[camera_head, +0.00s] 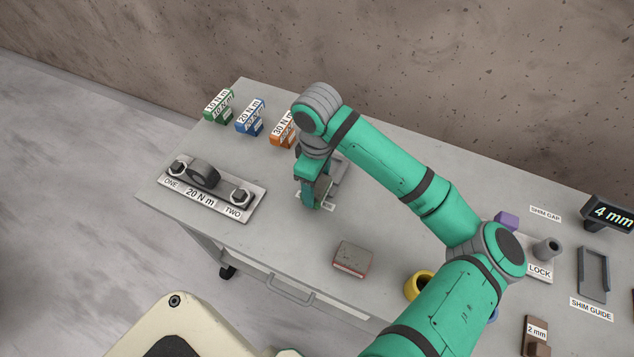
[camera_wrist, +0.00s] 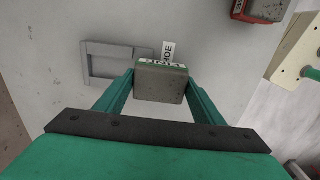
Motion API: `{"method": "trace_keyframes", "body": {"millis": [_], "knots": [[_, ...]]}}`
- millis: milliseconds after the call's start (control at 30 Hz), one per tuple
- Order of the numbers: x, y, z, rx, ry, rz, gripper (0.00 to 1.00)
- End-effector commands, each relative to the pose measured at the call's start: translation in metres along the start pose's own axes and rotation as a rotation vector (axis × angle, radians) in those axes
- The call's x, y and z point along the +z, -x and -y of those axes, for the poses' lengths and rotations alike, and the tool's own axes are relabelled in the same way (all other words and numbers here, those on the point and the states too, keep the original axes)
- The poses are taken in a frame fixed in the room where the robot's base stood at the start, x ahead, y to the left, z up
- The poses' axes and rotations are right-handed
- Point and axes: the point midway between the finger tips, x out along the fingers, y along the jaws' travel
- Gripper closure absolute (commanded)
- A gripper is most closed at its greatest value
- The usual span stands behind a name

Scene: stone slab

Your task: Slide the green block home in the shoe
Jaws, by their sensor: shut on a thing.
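My gripper (camera_head: 314,198) is low over the slab, left of centre in the head view. In the wrist view the gripper (camera_wrist: 160,84) is shut on the green block (camera_wrist: 160,86), which has a dark grey face towards the camera and a green edge with a partly hidden label. The shoe (camera_wrist: 99,80) is a grey open-sided frame lying just left of the block in the wrist view. In the head view the shoe (camera_head: 342,176) is partly hidden behind my gripper. The block appears outside the frame; whether it touches the slab is unclear.
A red block (camera_head: 352,260) lies on the slab in front. A bolt plate (camera_head: 213,203) is at left. Green (camera_head: 218,107), blue (camera_head: 250,117) and orange (camera_head: 283,129) torque-labelled pieces stand behind. A yellow ring (camera_head: 418,286) and shim guide (camera_head: 592,275) are at right.

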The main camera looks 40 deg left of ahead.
Motion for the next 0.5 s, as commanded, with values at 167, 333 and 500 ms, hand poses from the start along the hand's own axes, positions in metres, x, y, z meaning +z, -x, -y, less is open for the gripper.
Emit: {"method": "trace_keyframes", "body": {"millis": [167,333,500], "knots": [[0.0001,0.0,-0.0001,0.0,0.0,0.0,0.68],[0.0003,-0.0024,-0.0001,0.0,-0.001,0.0,0.68],[0.0006,-0.0055,-0.0001,0.0,-0.001,0.0,0.68]]}}
